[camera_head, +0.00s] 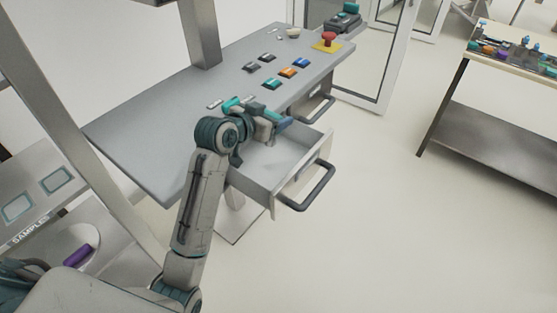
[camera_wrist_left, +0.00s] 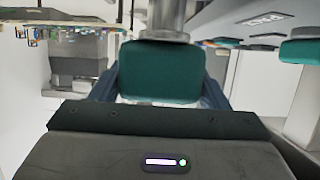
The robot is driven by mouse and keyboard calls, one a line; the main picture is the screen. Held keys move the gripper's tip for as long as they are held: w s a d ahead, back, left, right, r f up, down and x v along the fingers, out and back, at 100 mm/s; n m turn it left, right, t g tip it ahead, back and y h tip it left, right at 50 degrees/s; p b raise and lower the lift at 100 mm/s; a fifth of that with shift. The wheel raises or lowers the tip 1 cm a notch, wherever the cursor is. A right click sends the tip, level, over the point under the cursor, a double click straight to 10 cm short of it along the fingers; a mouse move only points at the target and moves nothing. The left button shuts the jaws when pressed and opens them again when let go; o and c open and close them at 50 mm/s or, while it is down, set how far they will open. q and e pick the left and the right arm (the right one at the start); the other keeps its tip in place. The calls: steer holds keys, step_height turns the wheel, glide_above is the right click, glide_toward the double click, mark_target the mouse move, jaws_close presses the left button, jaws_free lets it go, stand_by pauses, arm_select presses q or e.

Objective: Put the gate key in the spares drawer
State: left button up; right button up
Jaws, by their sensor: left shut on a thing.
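My left gripper (camera_head: 282,124) reaches over the grey bench edge, above the open drawer (camera_head: 266,189). In the left wrist view its blue fingers flank a teal block with a grey metal shaft beyond it. I take this held piece to be the gate key (camera_wrist_left: 160,72); the gripper is shut on it. The open drawer is light grey with a dark bar handle, and the part of its inside that shows looks empty. A pale panel with dark lettering (camera_wrist_left: 264,20) shows in the left wrist view; I cannot read it surely. My right gripper is out of view.
The bench top (camera_head: 150,135) carries several coloured blocks (camera_head: 272,84) and a red button on a yellow base (camera_head: 329,40). A second drawer handle (camera_head: 320,109) lies beyond the open drawer. A side table (camera_head: 490,75) stands at right. The floor between is clear.

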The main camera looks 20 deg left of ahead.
arm_select(q)
steer(key=shift+w+f, duration=0.2)
steer(key=shift+f, duration=0.65)
steer(key=shift+s+f+b, duration=0.1)
steer(key=shift+f+b, duration=0.2)
steer(key=shift+b, duration=0.2)
steer(key=shift+s+f, duration=0.2)
step_height(320, 180, down, 5)
steer(key=shift+w+f+p, duration=0.15)
steer(key=shift+f+p, duration=0.05)
steer(key=shift+p, duration=0.35)
steer(key=shift+f, duration=0.3)
step_height(320, 180, down, 4)
steer(key=shift+r+p, duration=0.1)
steer(key=shift+p, duration=0.3)
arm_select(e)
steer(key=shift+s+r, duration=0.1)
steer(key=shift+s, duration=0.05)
